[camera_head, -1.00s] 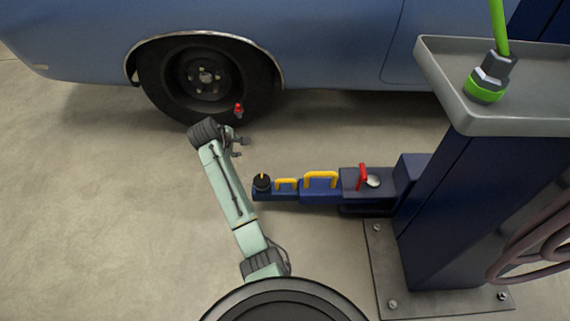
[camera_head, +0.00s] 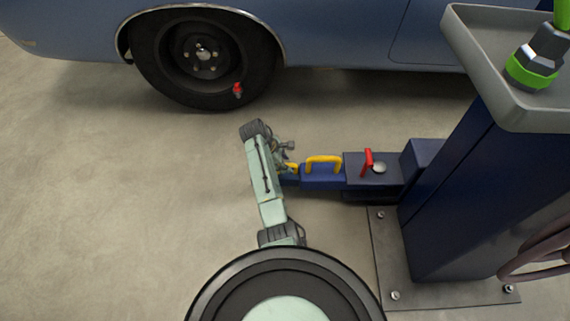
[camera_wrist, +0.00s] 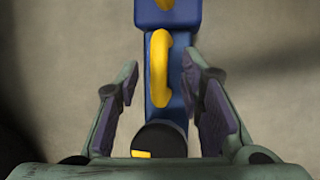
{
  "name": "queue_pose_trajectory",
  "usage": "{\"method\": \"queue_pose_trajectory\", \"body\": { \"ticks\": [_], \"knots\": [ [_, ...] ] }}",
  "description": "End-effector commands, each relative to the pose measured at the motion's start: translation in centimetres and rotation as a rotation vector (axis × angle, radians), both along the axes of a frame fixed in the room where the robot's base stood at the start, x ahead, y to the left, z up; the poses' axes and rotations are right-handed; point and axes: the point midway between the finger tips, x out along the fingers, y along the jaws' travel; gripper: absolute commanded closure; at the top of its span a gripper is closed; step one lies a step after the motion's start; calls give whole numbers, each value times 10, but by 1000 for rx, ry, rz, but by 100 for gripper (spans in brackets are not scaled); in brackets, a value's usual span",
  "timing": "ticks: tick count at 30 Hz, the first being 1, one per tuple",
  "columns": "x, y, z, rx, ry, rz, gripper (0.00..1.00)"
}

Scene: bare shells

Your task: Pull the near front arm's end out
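The blue telescoping lift arm (camera_head: 322,183) reaches left from the post, low over the floor. A yellow handle (camera_wrist: 160,68) stands on its narrow end section (camera_wrist: 178,78), and a round black pad (camera_wrist: 160,138) sits at its tip. In the head view my arm hides the pad and part of that handle. A larger yellow handle (camera_head: 323,160) is on the wider section. My gripper (camera_wrist: 163,88) is open, its fingers to either side of the end section in the wrist view. Contact is not visible. It also shows in the head view (camera_head: 287,150).
A red lever (camera_head: 368,161) stands on the lift arm's thick section. The blue post (camera_head: 460,195) rises at right from a bolted plate (camera_head: 395,260), with a grey tray (camera_head: 500,95) above. A blue car (camera_head: 320,30) with a dark wheel stands behind. The floor at left is clear.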

Motion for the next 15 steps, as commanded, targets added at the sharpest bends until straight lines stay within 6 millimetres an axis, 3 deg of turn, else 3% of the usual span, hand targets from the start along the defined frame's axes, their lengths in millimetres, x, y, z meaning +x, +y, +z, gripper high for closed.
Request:
{"method": "queue_pose_trajectory", "body": {
  "ticks": [11, 15],
  "knots": [
    [2, -3, -7, 1, -1, 0, 65],
    [2, -3, -7, 1, -1, 0, 73]
  ]
}}
